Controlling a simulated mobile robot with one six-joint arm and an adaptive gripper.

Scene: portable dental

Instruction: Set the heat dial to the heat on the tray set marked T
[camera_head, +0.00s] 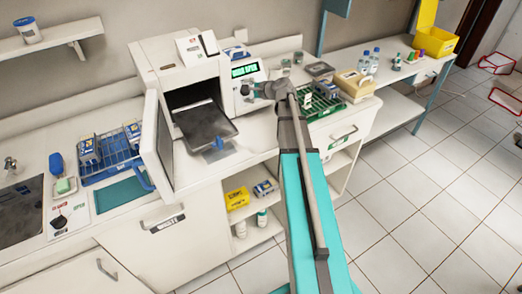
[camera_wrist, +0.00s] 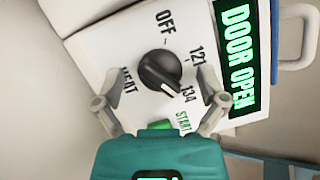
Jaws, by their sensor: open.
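The black heat dial (camera_wrist: 160,72) sits on a white panel with the words OFF, 121, 134 and HEAT around it. Its ridge slants down to the right, with the lower end toward 134. My gripper (camera_wrist: 161,102) is open, its fingers apart on either side below the dial, not closed on it. In the head view, my gripper (camera_head: 262,90) is at the front of the white sterilizer (camera_head: 158,75), and the dial is hidden. Packs stand in a blue rack (camera_head: 112,172) and a green rack (camera_head: 325,108). I cannot read a T on any.
The sterilizer door (camera_head: 156,145) stands open, with a dark tray (camera_head: 205,124) sticking out. The green display (camera_wrist: 236,50) reads DOOR OPEN. A green START button (camera_wrist: 160,126) lies just below the dial. A yellow bin (camera_head: 435,42) stands at the far right.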

